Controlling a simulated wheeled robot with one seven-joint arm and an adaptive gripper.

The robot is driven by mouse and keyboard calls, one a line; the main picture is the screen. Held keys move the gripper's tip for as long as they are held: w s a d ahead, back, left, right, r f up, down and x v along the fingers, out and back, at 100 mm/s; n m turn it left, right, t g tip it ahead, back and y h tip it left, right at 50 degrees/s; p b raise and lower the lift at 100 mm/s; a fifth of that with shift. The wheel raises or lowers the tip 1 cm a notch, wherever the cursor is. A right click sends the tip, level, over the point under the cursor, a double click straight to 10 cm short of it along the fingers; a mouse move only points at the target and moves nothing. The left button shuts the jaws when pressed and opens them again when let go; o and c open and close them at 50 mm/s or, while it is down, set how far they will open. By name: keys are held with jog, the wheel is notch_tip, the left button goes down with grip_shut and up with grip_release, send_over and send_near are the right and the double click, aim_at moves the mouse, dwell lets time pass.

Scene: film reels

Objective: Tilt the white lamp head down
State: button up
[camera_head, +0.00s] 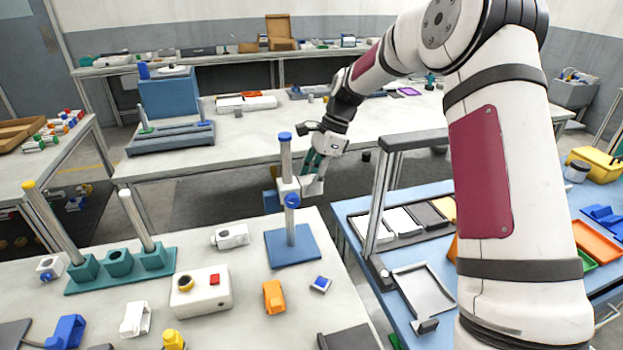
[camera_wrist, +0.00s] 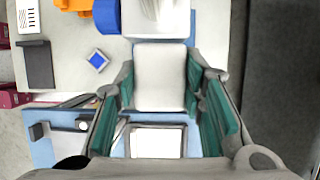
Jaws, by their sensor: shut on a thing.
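The white lamp head (camera_head: 313,187) sits on a grey upright post (camera_head: 287,160) with a blue cap, a blue knob (camera_head: 292,200) and a square blue base (camera_head: 292,246). It juts to the right of the post, over the table's edge. My gripper (camera_head: 317,170) reaches it from above and behind. In the wrist view the white head (camera_wrist: 160,78) lies between the green finger pads of my gripper (camera_wrist: 160,88), which is shut on it. The fingers partly cover the head in the head view, so its exact tilt is hard to tell.
A teal rack (camera_head: 120,264) with two leaning posts and a white box (camera_head: 203,291) with a red button stand on the front table. A blue table (camera_head: 350,236) with trays and a grey upright frame (camera_head: 377,205) is to the right, close to my arm.

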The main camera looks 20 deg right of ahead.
jog(key=shift+s+r, duration=0.1)
jog(key=shift+s+r+t+p, duration=0.1)
jog(key=shift+s+t+p, duration=0.2)
jog(key=shift+t+p, duration=0.9)
jog(key=t+p, duration=0.2)
jog(key=p, duration=0.1)
jog(key=shift+s+d+n, duration=0.1)
jog(key=shift+s+n, duration=0.2)
jog(key=shift+n, duration=0.1)
jog(key=t+p, duration=0.1)
jog(key=p, duration=0.1)
jog(key=t+p, duration=0.2)
jog(key=n+t+p, duration=0.1)
jog(key=shift+s+f+t+p, duration=0.25)
jog(key=shift+f+t+p, duration=0.05)
jog(key=shift+f+p, duration=0.1)
jog(key=shift+f+n+t+y+p, duration=0.15)
jog(key=shift+n+t+y+p, duration=0.15)
jog(key=shift+t+p, duration=0.85)
jog(key=shift+w+f+t, duration=0.1)
jog(key=shift+t, duration=0.15)
jog(key=o, duration=1.1)
jog(key=shift+o, duration=0.2)
